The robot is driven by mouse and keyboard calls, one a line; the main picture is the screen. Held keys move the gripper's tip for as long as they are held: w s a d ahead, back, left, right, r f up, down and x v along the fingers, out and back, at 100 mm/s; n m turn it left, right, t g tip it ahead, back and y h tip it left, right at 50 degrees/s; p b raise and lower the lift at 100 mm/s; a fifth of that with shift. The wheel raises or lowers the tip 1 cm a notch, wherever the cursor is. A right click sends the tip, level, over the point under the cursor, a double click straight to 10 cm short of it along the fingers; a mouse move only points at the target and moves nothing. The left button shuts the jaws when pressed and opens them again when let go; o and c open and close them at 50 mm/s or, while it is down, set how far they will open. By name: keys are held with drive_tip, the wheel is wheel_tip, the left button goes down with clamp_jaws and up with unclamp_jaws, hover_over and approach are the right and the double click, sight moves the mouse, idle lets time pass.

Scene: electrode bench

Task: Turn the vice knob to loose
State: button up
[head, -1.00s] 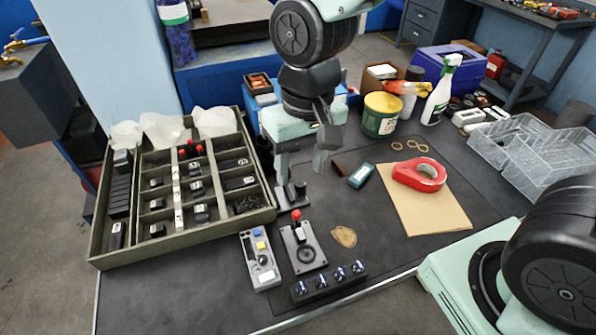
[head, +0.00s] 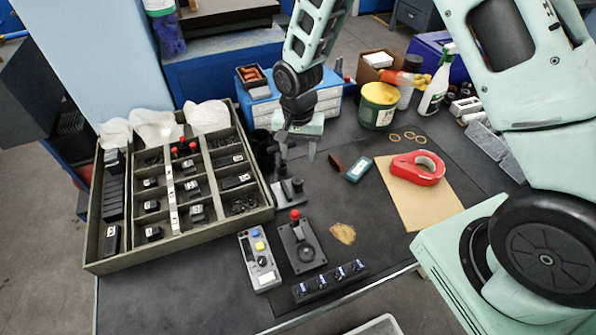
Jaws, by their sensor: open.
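A small dark grey fixture with an upright black knob (head: 298,185) stands on the bench right of the large compartment box; it looks like the vice, but I cannot read its setting. My gripper (head: 298,152) is open, pointing down above and slightly behind this fixture. Its fingers are apart with nothing seen between them, and contact with the knob does not show. In front of the fixture lies a black plate device (head: 303,254) with a red ball knob (head: 295,214) and a round recess.
The compartment box (head: 180,248) is close on the left. A grey control box (head: 260,268) and a black strip with several knobs (head: 330,282) lie in front. A teal block (head: 358,168), red tape dispenser (head: 417,168) and yellow-lidded tub (head: 378,108) are to the right.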

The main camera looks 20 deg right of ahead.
sight(298, 177)
wheel_tip(298, 177, down, 9)
drive_tip(key=shift+f+p, duration=0.1)
drive_tip(key=shift+p, duration=0.55)
drive_tip(key=c, duration=1)
